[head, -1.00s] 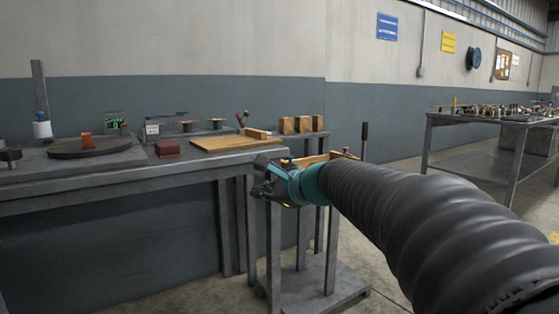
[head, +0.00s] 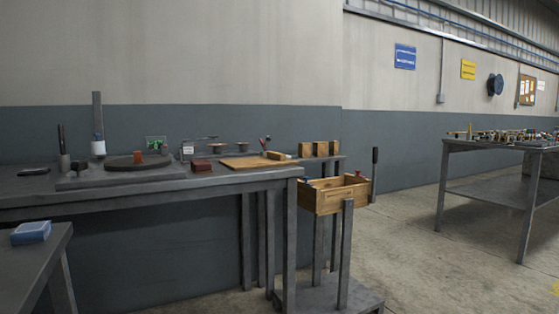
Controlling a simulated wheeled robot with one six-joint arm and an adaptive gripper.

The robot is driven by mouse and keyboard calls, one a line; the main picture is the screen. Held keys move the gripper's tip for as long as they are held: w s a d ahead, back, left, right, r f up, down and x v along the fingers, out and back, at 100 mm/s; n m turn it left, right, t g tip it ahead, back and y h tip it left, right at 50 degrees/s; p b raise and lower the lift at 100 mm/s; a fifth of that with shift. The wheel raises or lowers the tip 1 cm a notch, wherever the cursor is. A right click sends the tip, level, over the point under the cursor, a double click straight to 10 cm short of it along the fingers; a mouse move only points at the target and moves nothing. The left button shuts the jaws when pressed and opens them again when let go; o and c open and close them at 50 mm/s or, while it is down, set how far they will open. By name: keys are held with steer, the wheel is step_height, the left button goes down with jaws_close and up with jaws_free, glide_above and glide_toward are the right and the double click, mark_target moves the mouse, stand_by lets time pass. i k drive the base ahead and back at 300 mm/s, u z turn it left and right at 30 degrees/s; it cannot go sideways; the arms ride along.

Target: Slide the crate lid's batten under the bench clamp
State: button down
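A flat light-wood panel, which looks like the crate lid (head: 240,163), lies on the bench top near its right end. A short wooden bar, perhaps its batten (head: 277,155), sits at the panel's right far edge. A small upright tool with a reddish handle (head: 264,143) stands just behind the panel; it may be the bench clamp, but it is too small to tell. Whether the bar touches it cannot be told. An open wooden crate (head: 332,200) sits on a stand to the right of the bench. My gripper and arm are out of view.
The grey bench (head: 150,195) also carries a dark round plate (head: 125,163), a dark red box (head: 201,165) and several wooden blocks (head: 320,148) behind. A blue box (head: 31,232) rests on a nearer table at lower left. Open floor (head: 420,250) lies right of the stand.

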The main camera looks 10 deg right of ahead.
mark_target(273, 159)
steer(key=z, duration=0.6)
steer(key=i, duration=1)
steer(key=u, duration=0.35)
